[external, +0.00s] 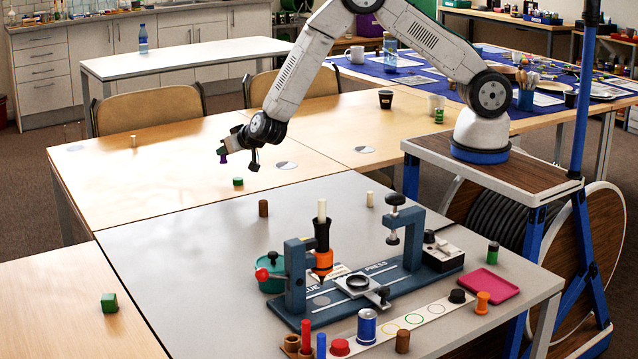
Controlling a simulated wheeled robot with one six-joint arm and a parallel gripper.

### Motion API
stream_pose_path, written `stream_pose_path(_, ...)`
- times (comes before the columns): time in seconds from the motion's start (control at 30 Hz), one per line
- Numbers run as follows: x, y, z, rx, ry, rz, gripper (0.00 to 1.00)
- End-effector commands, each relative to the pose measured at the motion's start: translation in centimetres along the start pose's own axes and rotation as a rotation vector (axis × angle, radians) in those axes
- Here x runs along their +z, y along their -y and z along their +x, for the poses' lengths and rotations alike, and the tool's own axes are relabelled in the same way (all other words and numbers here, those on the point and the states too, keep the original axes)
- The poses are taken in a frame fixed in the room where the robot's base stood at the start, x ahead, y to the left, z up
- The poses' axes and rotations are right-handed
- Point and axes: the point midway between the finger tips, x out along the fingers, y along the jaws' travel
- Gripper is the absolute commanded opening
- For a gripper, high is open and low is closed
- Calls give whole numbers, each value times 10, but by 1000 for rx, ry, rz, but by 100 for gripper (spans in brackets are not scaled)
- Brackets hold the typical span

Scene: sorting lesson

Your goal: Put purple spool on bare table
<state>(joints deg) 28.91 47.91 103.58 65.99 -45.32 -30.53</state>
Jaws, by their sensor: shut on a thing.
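My gripper (227,147) is at the end of the arm, over the light wooden table (100,185) at the left of the middle. The fingers are small in this view and partly cover the spool. The wood under and around the gripper is mostly bare.
A blue press (330,300) with several small pieces fills the front of the grey table (150,250). Another green block (109,303) is at the front left.

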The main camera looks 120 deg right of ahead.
Motion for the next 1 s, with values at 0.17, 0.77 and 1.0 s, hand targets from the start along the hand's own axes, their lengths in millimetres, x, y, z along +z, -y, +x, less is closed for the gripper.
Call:
stream_pose_path(0.17, -8, 23, 22, -1, 0, 0, 1)
stream_pose_path(0.77, 20, 28, 43, -1, 1, -1, 1)
stream_pose_path(1.0, 23, 28, 44, -1, 1, -1, 33)
